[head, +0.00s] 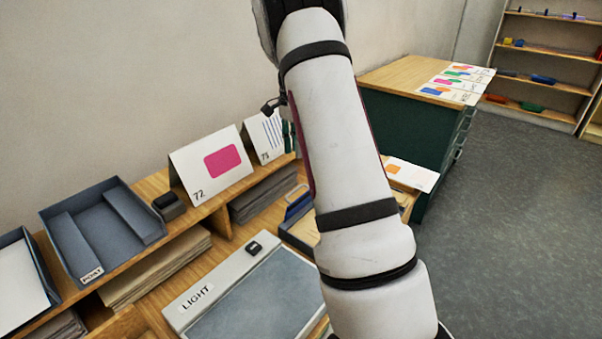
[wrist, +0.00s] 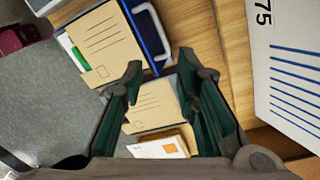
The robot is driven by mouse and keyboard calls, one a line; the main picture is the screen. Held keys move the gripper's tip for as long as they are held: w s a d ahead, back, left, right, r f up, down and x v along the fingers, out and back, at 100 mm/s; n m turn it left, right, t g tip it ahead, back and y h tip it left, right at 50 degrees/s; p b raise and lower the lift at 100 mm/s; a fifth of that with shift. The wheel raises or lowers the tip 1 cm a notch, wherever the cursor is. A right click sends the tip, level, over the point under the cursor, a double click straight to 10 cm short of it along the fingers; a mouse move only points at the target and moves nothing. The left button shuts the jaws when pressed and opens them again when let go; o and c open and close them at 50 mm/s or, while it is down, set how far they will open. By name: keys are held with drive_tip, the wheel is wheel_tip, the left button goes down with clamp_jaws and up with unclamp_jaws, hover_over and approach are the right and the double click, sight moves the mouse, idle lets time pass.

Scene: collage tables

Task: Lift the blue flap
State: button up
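A blue panel with a pale loop handle shows in the wrist view (wrist: 147,38), upper middle, beside a tan lined card (wrist: 102,42). What looks like the same blue piece (head: 299,208) shows in the head view, just left of my arm and partly hidden by it. I cannot tell for sure that it is the flap. My gripper (wrist: 160,70) has its two dark green fingers spread apart with nothing between them. In the picture its fingertips lie just below the blue panel; they do not visibly touch it. In the head view my arm hides most of that area.
A card marked 75 (wrist: 288,65) stands close to the right of my gripper. In the head view, the card marked 72 (head: 213,165), a light panel (head: 265,292) and a grey tray (head: 62,245) lie left. A green cabinet (head: 405,128) stands behind.

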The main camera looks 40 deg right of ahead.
drive_tip(key=s+r+n+t+p, duration=0.1)
drive_tip(key=r+n+p, duration=0.1)
drive_tip(key=n, duration=0.1)
drive_tip(key=n+p, duration=0.1)
drive_tip(key=p, duration=0.1)
approach(298, 199)
drive_tip(key=w+d+f, duration=0.1)
drive_tip(key=f, duration=0.1)
drive_tip(key=w+f, duration=0.1)
drive_tip(key=f, duration=0.2)
drive_tip(key=w+d+f, duration=0.1)
drive_tip(key=w+f, duration=0.1)
drive_tip(key=f, duration=0.1)
drive_tip(key=shift+w+d, duration=0.1)
drive_tip(key=shift+d, duration=0.2)
clamp_jaws()
